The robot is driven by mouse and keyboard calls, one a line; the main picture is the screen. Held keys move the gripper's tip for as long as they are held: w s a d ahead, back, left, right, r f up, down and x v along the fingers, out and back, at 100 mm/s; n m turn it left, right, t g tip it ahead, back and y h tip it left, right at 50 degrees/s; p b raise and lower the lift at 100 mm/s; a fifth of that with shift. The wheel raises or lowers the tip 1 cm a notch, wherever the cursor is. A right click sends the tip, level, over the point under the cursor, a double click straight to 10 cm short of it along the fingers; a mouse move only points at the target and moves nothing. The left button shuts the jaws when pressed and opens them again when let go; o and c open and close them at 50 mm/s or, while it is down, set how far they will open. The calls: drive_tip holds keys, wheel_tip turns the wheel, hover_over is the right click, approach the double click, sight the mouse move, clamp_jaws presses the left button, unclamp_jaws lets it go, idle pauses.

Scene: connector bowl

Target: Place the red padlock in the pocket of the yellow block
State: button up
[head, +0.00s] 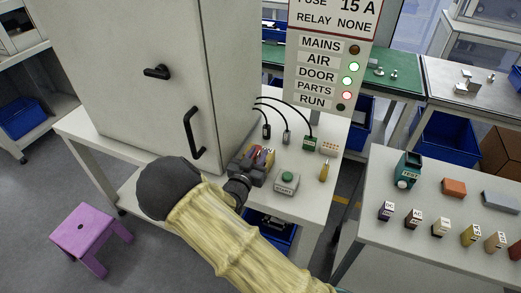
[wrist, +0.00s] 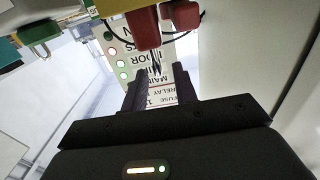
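On the white bench, a yellow block (head: 266,156) stands in front of the cabinet, with dark and reddish parts crowded against it. My gripper (head: 240,186) is low at the near left side of this cluster, partly hidden by my arm. In the wrist view, two red pieces (wrist: 146,27) hang at the top, just beyond my fingertips (wrist: 162,78); I cannot tell which is the padlock. The fingers are apart, with the sign showing between them and nothing held. The pocket of the yellow block is not clearly visible.
A grey box with a green button (head: 287,177) stands right of the block. A small brass cylinder (head: 324,172) and cable-hung connectors (head: 310,142) are beyond. The cabinet (head: 150,70) with its black handle rises close on the left. A side table (head: 400,245) holds several small blocks.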

drive_tip(key=v, duration=0.8)
drive_tip(key=shift+s+b, duration=0.3)
drive_tip(key=shift+b, duration=0.15)
drive_tip(key=w+d+f+g+y, duration=0.1)
drive_tip(key=d+g+y, duration=0.4)
drive_tip(key=d+g, duration=0.35)
drive_tip(key=s+d+r+n+g, duration=0.2)
drive_tip(key=s+d+r+g, duration=0.1)
drive_tip(key=s+d, duration=0.3)
drive_tip(key=s+d+r+n+g+y, duration=0.1)
drive_tip(key=s+d+r+n+g, duration=0.1)
drive_tip(key=s+d, duration=0.5)
drive_tip(key=s+r+g, duration=0.1)
drive_tip(key=s, duration=0.3)
drive_tip(key=shift+d, duration=0.15)
drive_tip(key=shift+r, duration=0.1)
